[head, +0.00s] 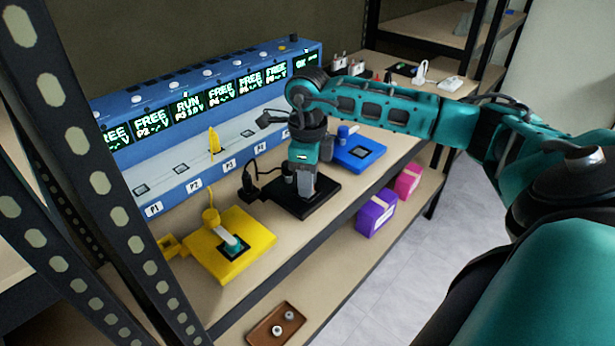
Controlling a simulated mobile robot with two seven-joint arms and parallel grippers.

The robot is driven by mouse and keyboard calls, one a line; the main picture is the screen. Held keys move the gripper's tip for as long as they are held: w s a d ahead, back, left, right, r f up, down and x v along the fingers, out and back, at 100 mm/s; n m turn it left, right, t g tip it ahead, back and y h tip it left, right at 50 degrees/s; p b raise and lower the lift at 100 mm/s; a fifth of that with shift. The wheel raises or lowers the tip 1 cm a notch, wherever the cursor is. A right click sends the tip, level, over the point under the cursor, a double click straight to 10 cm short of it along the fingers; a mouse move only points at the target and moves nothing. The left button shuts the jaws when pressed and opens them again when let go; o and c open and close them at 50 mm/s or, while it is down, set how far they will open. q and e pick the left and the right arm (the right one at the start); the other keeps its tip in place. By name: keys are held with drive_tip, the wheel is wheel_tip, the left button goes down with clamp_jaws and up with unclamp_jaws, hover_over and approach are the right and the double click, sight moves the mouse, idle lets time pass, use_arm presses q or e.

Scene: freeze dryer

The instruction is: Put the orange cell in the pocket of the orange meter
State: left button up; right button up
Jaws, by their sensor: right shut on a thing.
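A yellow-orange meter (257,262) sits on the shelf at the lower left, with a round post at its back and a grey and teal piece on a dark square in its top. It is the only meter near orange in colour. My right gripper (300,193) points down over a black meter (318,204), right of the yellow-orange one. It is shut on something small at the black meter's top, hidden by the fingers. I cannot make out an orange cell. My left gripper is not in view.
A blue rack (125,182) with lit displays and numbered ports runs along the back, with a yellow plug (214,142) standing in it. A blue meter (372,153) is to the right. A brown tray (262,335) with small round pieces and purple and pink boxes (376,215) are lower. Black posts stand at left.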

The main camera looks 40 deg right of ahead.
drive_tip(key=shift+r+p, duration=1.85)
drive_tip(key=shift+r, duration=0.65)
